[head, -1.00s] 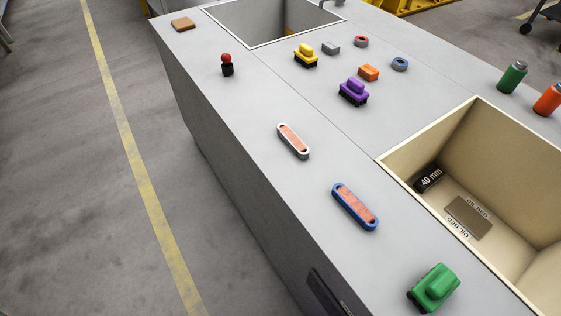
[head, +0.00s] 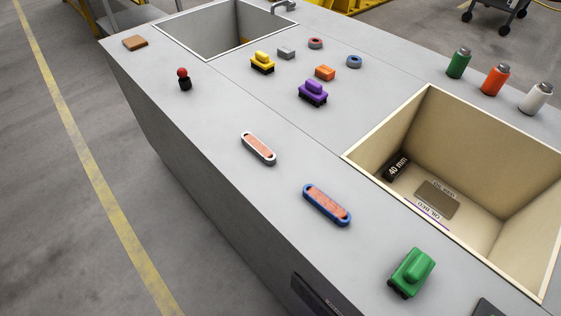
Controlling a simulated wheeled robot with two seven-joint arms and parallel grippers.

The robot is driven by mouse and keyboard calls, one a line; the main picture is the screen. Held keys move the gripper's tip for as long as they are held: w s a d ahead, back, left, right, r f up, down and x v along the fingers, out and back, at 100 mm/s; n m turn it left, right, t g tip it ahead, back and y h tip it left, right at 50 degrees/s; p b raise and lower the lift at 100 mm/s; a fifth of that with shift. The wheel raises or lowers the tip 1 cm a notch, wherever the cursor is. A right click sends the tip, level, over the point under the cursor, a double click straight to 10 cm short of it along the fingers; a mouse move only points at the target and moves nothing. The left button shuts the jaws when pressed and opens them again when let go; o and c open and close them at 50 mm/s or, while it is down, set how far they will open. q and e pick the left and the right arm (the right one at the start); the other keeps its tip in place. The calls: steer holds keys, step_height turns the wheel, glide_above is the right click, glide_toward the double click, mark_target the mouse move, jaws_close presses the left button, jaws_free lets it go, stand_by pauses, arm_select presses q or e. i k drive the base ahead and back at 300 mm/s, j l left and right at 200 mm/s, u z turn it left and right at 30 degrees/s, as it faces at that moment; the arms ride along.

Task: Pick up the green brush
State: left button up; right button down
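The green brush (head: 412,272) has a green body with a raised green grip and dark bristles below. It stands on the grey worktop (head: 240,195) near the front right, below the beige bin (head: 480,225). Neither of my grippers shows in the head view.
A blue-rimmed piece (head: 327,205) and a white-rimmed piece (head: 258,148) lie left of the brush. Purple (head: 313,93) and yellow (head: 262,62) brushes stand farther back. Green (head: 459,63), orange (head: 495,80) and white (head: 536,97) bottles line the far side. A sink (head: 225,28) is at the back.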

mark_target(409, 276)
steer(key=k+l+z, duration=0.1)
steer(key=z, duration=0.25)
steer(key=l+z, duration=0.1)
steer(key=z, duration=0.2)
steer(key=k+l+z, duration=0.1)
steer(key=z, duration=0.25)
